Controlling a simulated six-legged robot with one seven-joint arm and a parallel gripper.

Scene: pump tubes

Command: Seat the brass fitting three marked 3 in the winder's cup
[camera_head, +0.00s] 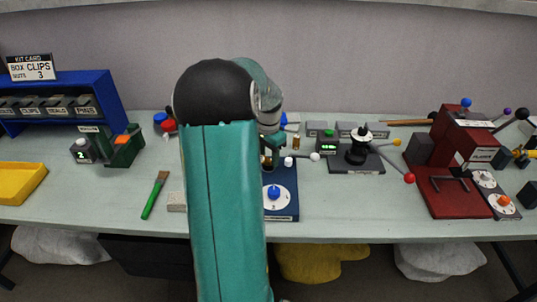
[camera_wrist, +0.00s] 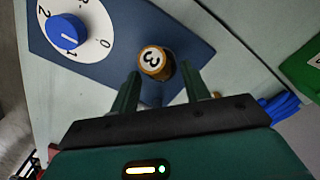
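The brass fitting marked 3 (camera_wrist: 155,62) shows its white numbered top in the wrist view, over a dark blue base (camera_wrist: 115,62). I cannot tell whether it sits in a cup, as what is under it is hidden. My gripper (camera_wrist: 161,72) is open, with one finger on each side of the fitting and visible gaps. The blue base (camera_head: 284,207) carries a white dial with a blue knob (camera_head: 273,192), also seen in the wrist view (camera_wrist: 66,32). In the head view my arm hides much of this area. I cannot tell which device is the winder.
A black crank device (camera_head: 358,150) and a red press (camera_head: 455,165) stand to the right. A small brass piece (camera_head: 296,143) stands behind the blue base. A green brush (camera_head: 154,196), yellow tray (camera_head: 20,182) and blue rack (camera_head: 100,88) are left.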

